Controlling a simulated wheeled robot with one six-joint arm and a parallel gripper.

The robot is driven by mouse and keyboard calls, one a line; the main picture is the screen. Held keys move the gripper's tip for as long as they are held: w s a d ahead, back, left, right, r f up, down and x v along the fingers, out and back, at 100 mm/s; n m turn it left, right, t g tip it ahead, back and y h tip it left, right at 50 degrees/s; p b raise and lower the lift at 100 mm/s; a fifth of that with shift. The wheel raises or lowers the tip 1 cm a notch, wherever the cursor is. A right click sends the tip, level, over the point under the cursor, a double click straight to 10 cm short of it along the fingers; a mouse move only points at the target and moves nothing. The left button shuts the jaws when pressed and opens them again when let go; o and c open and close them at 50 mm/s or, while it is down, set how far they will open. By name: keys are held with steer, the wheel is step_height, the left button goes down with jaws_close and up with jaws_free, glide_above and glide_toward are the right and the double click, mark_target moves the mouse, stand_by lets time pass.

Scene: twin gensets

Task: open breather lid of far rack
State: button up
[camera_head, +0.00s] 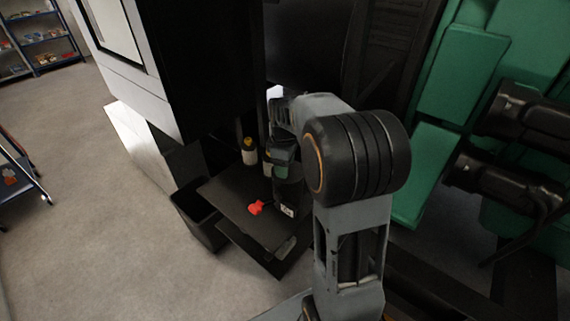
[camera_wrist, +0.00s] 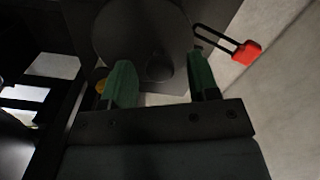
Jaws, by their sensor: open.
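My gripper (camera_wrist: 163,78) is open, its two green fingers apart with nothing held between them. A dark grey round part (camera_wrist: 135,30) lies just beyond the fingertips in the wrist view, with a small rounded shape between them. I cannot tell whether this is the breather lid or whether a finger touches it. In the head view my gripper (camera_head: 284,158) is partly hidden by my own arm, above a dark canister (camera_head: 290,193) with a white label on the black shelf (camera_head: 238,208). No lid can be made out clearly there.
A red tag (camera_head: 257,207) lies on the shelf beside the canister; in the wrist view a red piece (camera_wrist: 246,52) has a black loop. A yellow-capped bottle (camera_head: 249,152) stands behind. Green machinery (camera_head: 462,75) is at right. Floor at left is largely clear.

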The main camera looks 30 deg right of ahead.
steer(key=shift+c, duration=0.5)
jaws_close()
steer(key=shift+r, duration=0.1)
